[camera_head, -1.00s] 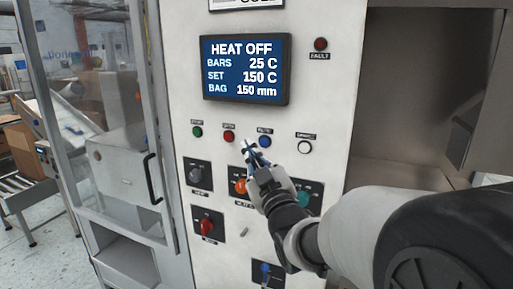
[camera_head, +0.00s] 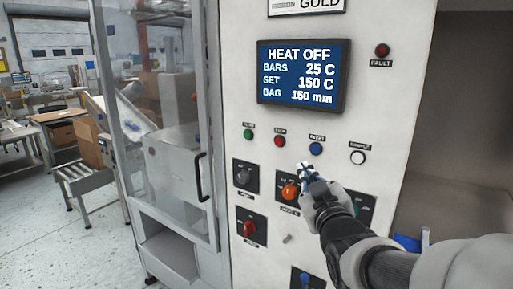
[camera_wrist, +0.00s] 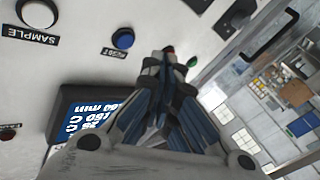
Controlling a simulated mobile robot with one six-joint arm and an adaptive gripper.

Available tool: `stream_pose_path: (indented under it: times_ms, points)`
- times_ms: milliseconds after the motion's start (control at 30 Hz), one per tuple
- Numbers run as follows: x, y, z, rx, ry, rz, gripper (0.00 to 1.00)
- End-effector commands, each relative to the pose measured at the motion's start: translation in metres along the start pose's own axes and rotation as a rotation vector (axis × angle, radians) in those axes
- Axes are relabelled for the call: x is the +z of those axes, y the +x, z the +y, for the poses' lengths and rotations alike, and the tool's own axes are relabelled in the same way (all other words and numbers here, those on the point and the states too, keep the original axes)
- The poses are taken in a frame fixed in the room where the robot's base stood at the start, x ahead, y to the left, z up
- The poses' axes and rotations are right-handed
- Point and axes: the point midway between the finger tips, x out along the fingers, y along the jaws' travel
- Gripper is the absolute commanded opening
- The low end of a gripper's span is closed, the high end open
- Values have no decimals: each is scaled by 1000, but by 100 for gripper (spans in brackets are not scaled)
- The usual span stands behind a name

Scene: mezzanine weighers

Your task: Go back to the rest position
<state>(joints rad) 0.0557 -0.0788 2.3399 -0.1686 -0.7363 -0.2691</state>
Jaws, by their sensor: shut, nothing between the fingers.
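My gripper (camera_head: 306,172) is in front of the white control panel (camera_head: 330,128), just below and left of the blue button (camera_head: 316,148). Its fingers are shut with nothing between them. In the wrist view the closed fingers (camera_wrist: 172,62) point along the panel, and the blue button (camera_wrist: 123,39) shows to their left. I cannot tell whether the fingertips touch the panel. The screen (camera_head: 303,76) reads HEAT OFF, bars 25 C, set 150 C, bag 150 mm. My forearm hides part of the panel at lower right.
Green (camera_head: 248,134), red (camera_head: 279,141) and white (camera_head: 357,157) buttons line the panel. An orange knob (camera_head: 289,192) and a red switch (camera_head: 249,228) sit below. A glazed door with a black handle (camera_head: 201,177) stands left. Open floor (camera_head: 60,225) lies further left.

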Motion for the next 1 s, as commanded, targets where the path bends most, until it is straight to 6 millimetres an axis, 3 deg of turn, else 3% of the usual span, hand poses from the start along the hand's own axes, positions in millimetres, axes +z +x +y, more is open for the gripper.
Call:
stream_pose_path:
  times_ms: [267,500,633,800,1000]
  points:
    - [64,-102,-20,-76,162,-493,0]
    - [112,-229,-53,-140,303,-910,0]
    - [126,-285,-67,-165,353,-1073,0]
    - [133,-323,-76,-183,380,-1182,0]
    - [134,-328,-78,-186,383,-1199,0]
